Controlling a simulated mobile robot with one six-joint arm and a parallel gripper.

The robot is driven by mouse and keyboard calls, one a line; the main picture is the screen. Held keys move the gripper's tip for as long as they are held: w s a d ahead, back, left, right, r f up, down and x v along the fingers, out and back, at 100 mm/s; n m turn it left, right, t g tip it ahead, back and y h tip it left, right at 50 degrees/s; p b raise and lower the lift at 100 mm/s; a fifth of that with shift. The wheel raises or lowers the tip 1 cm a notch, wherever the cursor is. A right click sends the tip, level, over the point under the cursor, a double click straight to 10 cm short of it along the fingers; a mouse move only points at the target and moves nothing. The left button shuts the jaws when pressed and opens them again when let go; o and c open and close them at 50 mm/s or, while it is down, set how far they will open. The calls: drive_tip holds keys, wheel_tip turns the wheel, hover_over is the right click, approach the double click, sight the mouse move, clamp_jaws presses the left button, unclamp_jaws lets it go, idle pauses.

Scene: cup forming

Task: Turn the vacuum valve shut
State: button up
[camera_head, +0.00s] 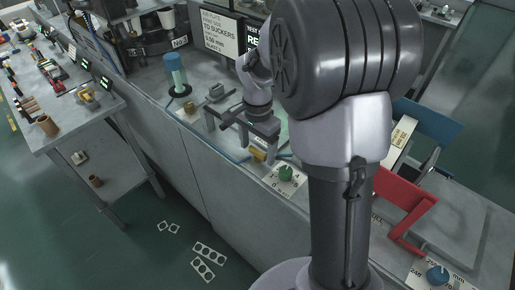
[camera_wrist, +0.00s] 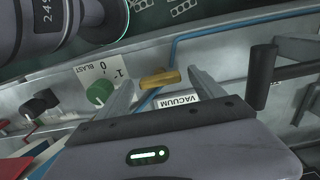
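The vacuum valve's yellow handle (camera_wrist: 160,78) lies crosswise in the wrist view, just beyond a white label reading VACUUM (camera_wrist: 179,101), which appears upside down. In the head view a small yellow handle (camera_head: 258,154) shows just below my gripper (camera_head: 250,142). In the wrist view my gripper (camera_wrist: 160,83) is open, with one finger on each side of the handle and visible gaps between. Nothing is held. I cannot tell how far the fingertips are from the handle in depth. My arm covers part of the bench in the head view.
A green knob (camera_wrist: 100,92) on a BLAST plate sits left of the handle in the wrist view. A black cylindrical grip (camera_wrist: 262,77) stands to the right. In the head view a red bracket (camera_head: 405,205) and a blue-topped cylinder (camera_head: 176,72) are on the bench.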

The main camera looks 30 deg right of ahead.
drive_tip(key=c, duration=1.3)
drive_tip(key=shift+o, duration=0.2)
drive_tip(key=n+p, duration=0.2)
drive_tip(key=n, duration=0.2)
drive_tip(key=shift+r+p, duration=0.15)
drive_tip(key=shift+p, duration=0.2)
drive_tip(key=n+p, duration=0.3)
drive_tip(key=n, duration=0.2)
drive_tip(key=shift+n, duration=0.3)
drive_tip(key=n+p, duration=0.2)
drive_tip(key=n, duration=0.2)
drive_tip(key=shift+n+p, duration=0.95)
drive_tip(key=shift+n, duration=1.15)
